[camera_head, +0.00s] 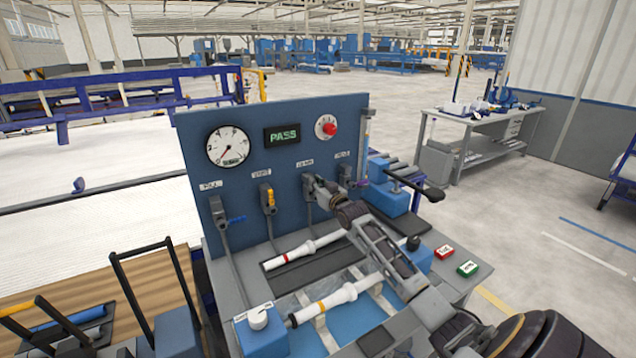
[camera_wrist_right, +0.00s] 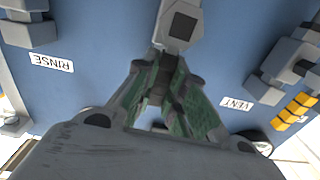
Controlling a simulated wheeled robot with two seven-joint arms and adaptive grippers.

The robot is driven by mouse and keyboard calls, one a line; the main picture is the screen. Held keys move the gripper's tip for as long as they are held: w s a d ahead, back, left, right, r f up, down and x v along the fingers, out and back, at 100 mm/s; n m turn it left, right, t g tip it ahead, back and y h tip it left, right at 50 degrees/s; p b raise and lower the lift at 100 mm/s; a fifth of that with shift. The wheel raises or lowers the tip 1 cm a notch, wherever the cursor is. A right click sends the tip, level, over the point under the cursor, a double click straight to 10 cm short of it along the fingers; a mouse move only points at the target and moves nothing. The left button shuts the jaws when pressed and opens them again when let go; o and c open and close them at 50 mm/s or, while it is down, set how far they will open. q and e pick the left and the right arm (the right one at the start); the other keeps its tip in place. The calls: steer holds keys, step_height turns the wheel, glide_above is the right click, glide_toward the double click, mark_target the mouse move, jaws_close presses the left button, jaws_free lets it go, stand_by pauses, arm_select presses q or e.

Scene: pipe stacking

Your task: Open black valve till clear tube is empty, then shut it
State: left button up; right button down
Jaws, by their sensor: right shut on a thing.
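My right gripper (camera_head: 322,188) reaches the third valve from the left on the blue panel (camera_head: 245,120). It also shows in the wrist view (camera_wrist_right: 160,80), its green-padded fingers closed on a dark piece below the grey valve body (camera_wrist_right: 180,25), which looks like the black valve's handle. The fingers hide most of that handle, so I cannot tell its turn. A slim upright tube (camera_head: 365,135), perhaps the clear tube, stands at the panel's right edge; its liquid level is too small to tell. My left gripper is not in view.
The panel carries a gauge (camera_head: 228,146), a green PASS display (camera_head: 282,135) and a red knob (camera_head: 330,128). A yellow-handled valve (camera_head: 269,197) and a blue-handled valve (camera_head: 234,220) sit to the left. White pipes (camera_head: 304,249) lie on the bench below. Red (camera_head: 444,251) and green (camera_head: 468,268) buttons are at right.

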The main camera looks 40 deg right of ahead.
steer(key=shift+a+f+n, duration=0.15)
steer(key=shift+f+n, duration=0.05)
steer(key=shift+n, duration=0.1)
steer(key=c, duration=1.5)
jaws_free()
steer(key=shift+o, duration=0.2)
steer(key=shift+r, duration=0.1)
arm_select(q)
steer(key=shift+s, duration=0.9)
arm_select(e)
steer(key=s+a, duration=0.1)
steer(key=s, duration=1.1)
steer(key=shift+a, duration=0.15)
